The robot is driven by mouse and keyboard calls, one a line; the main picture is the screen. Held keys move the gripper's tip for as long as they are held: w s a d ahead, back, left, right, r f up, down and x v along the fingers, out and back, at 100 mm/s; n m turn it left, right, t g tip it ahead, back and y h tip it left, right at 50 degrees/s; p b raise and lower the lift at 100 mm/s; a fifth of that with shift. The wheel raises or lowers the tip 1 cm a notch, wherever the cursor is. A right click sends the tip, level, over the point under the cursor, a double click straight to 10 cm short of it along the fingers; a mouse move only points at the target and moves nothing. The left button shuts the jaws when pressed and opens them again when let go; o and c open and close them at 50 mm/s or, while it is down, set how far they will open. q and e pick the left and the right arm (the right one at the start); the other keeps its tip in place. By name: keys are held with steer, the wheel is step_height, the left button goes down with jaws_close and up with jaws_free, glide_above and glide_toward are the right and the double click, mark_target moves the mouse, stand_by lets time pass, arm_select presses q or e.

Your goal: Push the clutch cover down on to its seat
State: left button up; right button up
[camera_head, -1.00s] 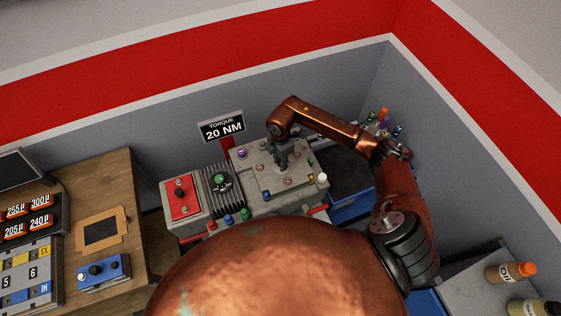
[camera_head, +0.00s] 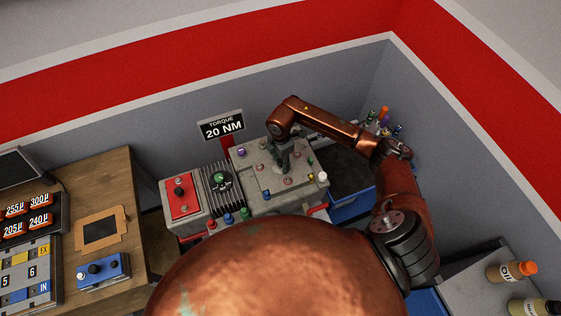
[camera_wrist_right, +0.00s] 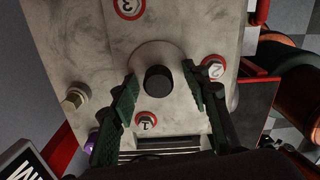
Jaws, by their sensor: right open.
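The clutch cover (camera_head: 268,180) is a grey plate with red-ringed numbered marks on the grey engine block. It also shows in the right wrist view (camera_wrist_right: 100,40), with a dark round knob (camera_wrist_right: 158,80) on a pale disc at its middle. Marks 1, 2 and 3 show around the knob. My right gripper (camera_head: 283,168) points down over the cover. In the right wrist view its open fingers (camera_wrist_right: 160,92) stand on either side of the knob, apart from it. I cannot tell whether the cover lies flush on its seat. My left gripper is not in view.
A torque sign (camera_head: 222,127) reading 20 NM stands behind the block. A red switch box (camera_head: 180,195) is to its left. A wooden bench (camera_head: 135,240) is further left. A blue bin (camera_head: 352,203) is to the right. Bottles (camera_head: 508,271) stand at the lower right.

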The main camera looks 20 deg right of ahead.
mark_target(281, 161)
step_height(281, 161, up, 12)
stand_by(0.4)
steer(key=shift+f, duration=0.1)
stand_by(0.4)
